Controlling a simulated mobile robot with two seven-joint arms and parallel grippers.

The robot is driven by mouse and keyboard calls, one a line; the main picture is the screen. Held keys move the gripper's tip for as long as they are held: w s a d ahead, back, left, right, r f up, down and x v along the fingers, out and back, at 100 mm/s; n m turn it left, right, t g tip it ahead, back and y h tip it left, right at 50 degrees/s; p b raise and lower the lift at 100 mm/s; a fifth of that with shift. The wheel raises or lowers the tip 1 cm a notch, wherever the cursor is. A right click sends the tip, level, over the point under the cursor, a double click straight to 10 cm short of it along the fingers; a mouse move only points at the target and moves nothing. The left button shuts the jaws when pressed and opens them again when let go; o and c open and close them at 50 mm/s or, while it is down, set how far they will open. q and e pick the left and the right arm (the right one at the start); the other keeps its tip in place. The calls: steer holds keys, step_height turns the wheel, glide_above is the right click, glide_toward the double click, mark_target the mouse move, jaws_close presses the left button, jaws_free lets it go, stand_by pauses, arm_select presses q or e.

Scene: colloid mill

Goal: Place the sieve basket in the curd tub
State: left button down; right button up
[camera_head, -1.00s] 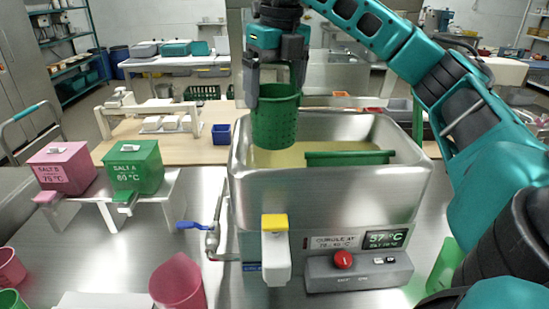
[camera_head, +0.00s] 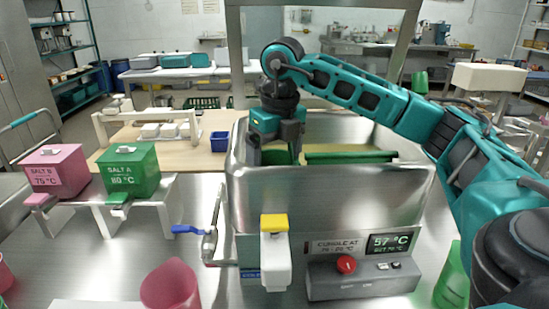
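The steel curd tub (camera_head: 330,190) stands in the middle of the bench with its top open. The green sieve basket (camera_head: 275,157) is down inside the tub at its left end. Only its upper part shows above the front wall, so I cannot see whether it touches the bottom. My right gripper (camera_head: 277,150) reaches in from the right and points down, with its fingers around the basket's upper part. It appears shut on the basket. My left gripper is not in view.
A green bar (camera_head: 350,157) lies across the tub, right of the basket. A pink salt box (camera_head: 57,168) and a green salt box (camera_head: 130,170) stand on a rack at left. A yellow-topped valve (camera_head: 274,222) and control panel (camera_head: 362,277) are at the tub's front. A pink cup (camera_head: 171,285) stands in front.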

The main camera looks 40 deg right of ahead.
steer(key=shift+f, duration=0.2)
steer(key=o, duration=1)
steer(key=shift+r, duration=0.1)
steer(key=r+p, duration=0.1)
steer(key=r, duration=0.3)
steer(key=s+r+p, duration=0.1)
steer(key=r, duration=0.3)
steer(key=r+p, duration=0.1)
steer(key=r, duration=0.3)
steer(key=shift+s+a+r, duration=0.1)
steer(key=shift+s, duration=0.1)
